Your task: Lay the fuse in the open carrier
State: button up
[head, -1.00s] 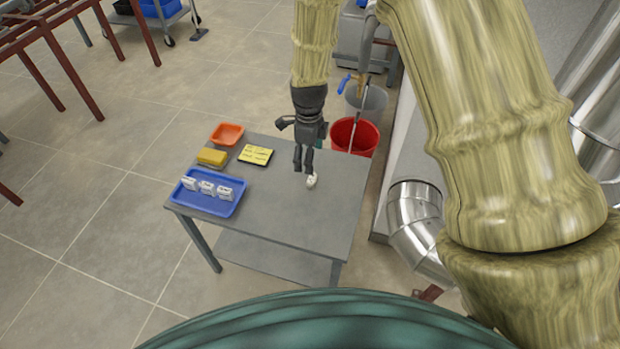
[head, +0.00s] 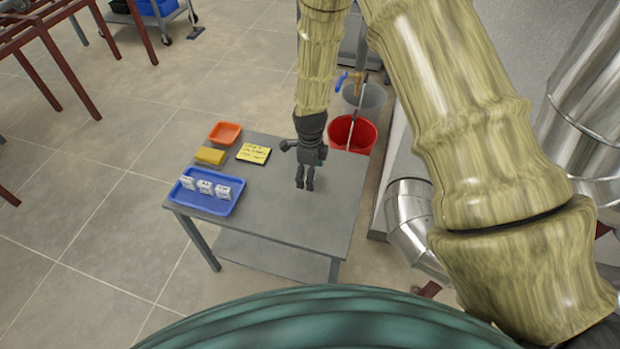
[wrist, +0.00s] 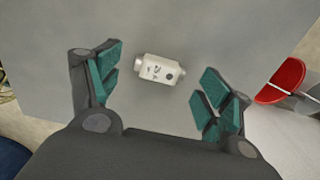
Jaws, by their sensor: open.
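A small white block with dark marks and short end caps (wrist: 160,69), perhaps the fuse, lies on the grey table. It sits between and ahead of my gripper's spread green finger pads (wrist: 162,78), apart from both. In the head view my gripper (head: 305,185) points down over the table's right half and hides the block. My gripper is open and empty. Several white blocks with printed faces (head: 204,187) stand in the blue tray (head: 215,209) at the table's left front. I cannot tell which thing is the open carrier.
On the table (head: 285,225) lie an orange bin (head: 225,132), a yellow block (head: 211,155) and a yellow panel with dark edges (head: 254,154). A red bucket (head: 352,134) stands beyond the table's right back. The table's front middle and right are bare.

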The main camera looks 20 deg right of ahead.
jog(key=shift+f, duration=0.75)
jog(key=c, duration=1.2)
jog(key=shift+r, duration=0.1)
